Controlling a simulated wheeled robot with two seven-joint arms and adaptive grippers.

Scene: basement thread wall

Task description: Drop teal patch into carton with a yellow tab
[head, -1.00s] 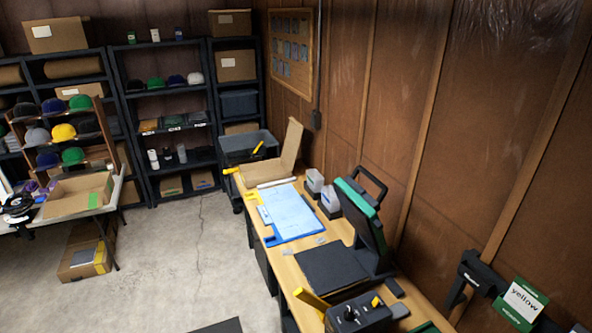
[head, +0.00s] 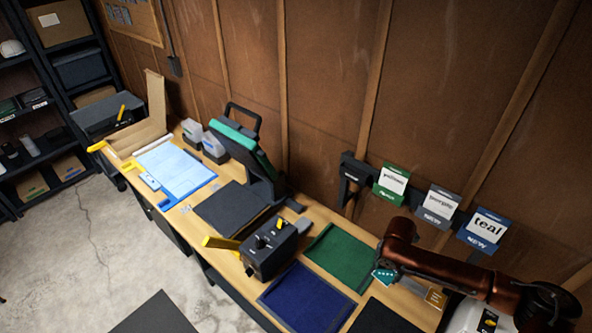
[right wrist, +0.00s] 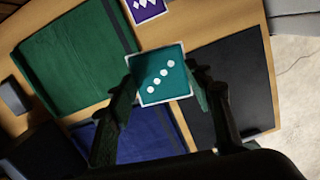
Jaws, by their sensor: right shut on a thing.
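The teal patch (right wrist: 160,76), a square with a pale border and white dots in a diagonal row, is between the fingers of my right gripper (right wrist: 163,85) in the right wrist view. In the head view the right gripper (head: 384,266) is above the near part of the bench, with the teal patch (head: 385,276) at its tip. An open brown carton (head: 142,136) with a raised flap stands at the bench's far end. A yellow tab (head: 97,146) sticks out at its left side. My left gripper is out of view.
Green (head: 340,257), blue (head: 307,297) and black mats lie on the bench below the right arm. A dark control box (head: 270,248) and a heat press (head: 245,165) stand between them and the carton. Wall signs (head: 487,226) hang behind. A purple patch (right wrist: 145,8) lies nearby.

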